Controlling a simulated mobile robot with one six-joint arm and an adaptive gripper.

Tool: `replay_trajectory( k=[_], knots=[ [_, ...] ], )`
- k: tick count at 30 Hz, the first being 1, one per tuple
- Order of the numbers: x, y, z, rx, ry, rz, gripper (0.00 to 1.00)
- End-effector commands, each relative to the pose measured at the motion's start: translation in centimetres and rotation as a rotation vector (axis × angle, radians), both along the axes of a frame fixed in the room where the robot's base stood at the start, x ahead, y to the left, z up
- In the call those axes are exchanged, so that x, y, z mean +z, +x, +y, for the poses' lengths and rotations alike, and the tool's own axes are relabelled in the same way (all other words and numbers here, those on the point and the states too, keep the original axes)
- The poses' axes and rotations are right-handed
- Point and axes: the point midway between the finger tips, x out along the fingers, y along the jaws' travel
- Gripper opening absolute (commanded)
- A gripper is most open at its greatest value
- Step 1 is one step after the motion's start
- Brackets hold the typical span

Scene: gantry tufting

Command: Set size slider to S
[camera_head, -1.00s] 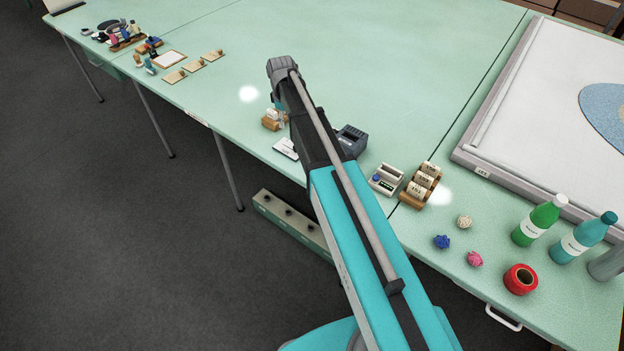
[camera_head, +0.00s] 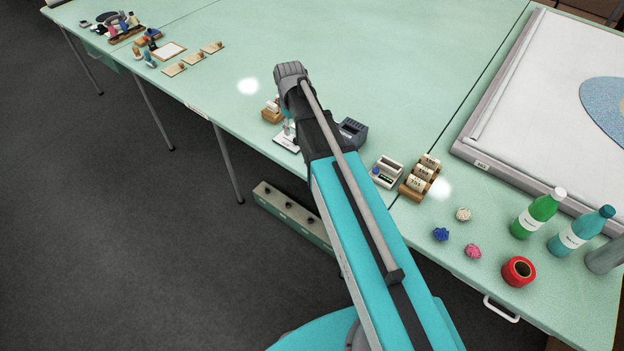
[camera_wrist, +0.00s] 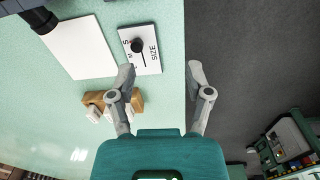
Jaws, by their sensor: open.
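The size slider is a white panel marked SIZE (camera_wrist: 152,62) with a round black knob (camera_wrist: 138,45) on a dark slot, in the upper middle of the wrist view. Small letters run beside the slot; I cannot read clearly which one the knob is at. The panel also shows at the table's front edge in the head view (camera_head: 286,142), partly hidden by my arm. My gripper (camera_wrist: 160,72) is open and empty, its fingers apart below the panel in the wrist picture. The left fingertip is close to the panel's lower edge; I cannot tell whether they touch.
A wooden holder with white pieces (camera_wrist: 112,103) lies left of my gripper in the wrist view. A blank white sheet (camera_wrist: 77,48) lies beside the panel. In the head view, a dark grey device (camera_head: 353,131), a small white box (camera_head: 387,171) and wooden number rollers (camera_head: 420,178) stand right of my arm.

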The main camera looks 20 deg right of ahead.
Motion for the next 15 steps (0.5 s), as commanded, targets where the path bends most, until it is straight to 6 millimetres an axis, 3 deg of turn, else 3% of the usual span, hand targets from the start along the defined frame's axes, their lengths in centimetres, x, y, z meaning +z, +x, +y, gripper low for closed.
replay_trajectory(
  k=[1,15],
  knots=[
    [-0.4,-1.1,0.0,-0.019,0.001,0.0,0.65],
    [-2.0,-7.5,-0.4,-0.214,0.009,0.004,0.65]
  ],
)
